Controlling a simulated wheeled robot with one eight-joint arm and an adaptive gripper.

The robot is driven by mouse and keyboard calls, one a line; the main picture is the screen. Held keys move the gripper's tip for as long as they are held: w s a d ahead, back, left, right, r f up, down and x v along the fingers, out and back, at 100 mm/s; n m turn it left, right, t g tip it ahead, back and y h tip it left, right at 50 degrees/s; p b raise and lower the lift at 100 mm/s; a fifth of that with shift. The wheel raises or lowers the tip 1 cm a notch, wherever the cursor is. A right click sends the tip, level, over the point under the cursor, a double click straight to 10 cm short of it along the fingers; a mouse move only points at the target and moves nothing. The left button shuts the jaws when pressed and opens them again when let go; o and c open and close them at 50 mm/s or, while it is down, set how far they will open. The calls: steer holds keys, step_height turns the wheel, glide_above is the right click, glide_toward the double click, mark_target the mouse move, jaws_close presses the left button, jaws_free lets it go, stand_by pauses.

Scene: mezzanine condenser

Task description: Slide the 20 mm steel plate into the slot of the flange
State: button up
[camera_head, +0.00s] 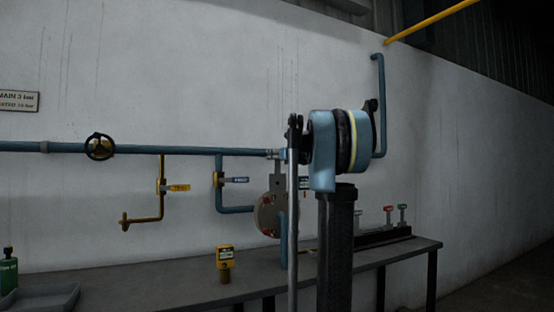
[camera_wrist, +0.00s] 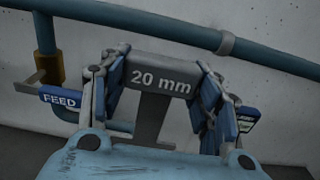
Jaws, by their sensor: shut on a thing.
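The steel plate (camera_wrist: 160,78), a grey tab marked "20 mm" with a narrower stem below it, is between the two blue-padded fingers of my gripper (camera_wrist: 161,88) in the wrist view. The fingers are shut on its sides. In the head view the flange (camera_head: 266,214) is a grey disc with reddish bolts at the pipe above the bench. A grey upright piece, seemingly the plate (camera_head: 279,182), shows just above it, partly behind my arm. How deep the plate's lower end sits relative to the slot is hidden. The flange is not clear in the wrist view.
A blue pipe (camera_head: 180,150) runs along the wall. A blue valve handle marked FEED (camera_wrist: 60,101) is left of my gripper in the wrist view. A grey tray (camera_head: 45,298) lies at the bench's left.

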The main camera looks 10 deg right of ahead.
mark_target(278, 185)
steer(key=shift+f, duration=7.2)
steer(key=o, duration=1.4)
steer(key=shift+c, duration=0.2)
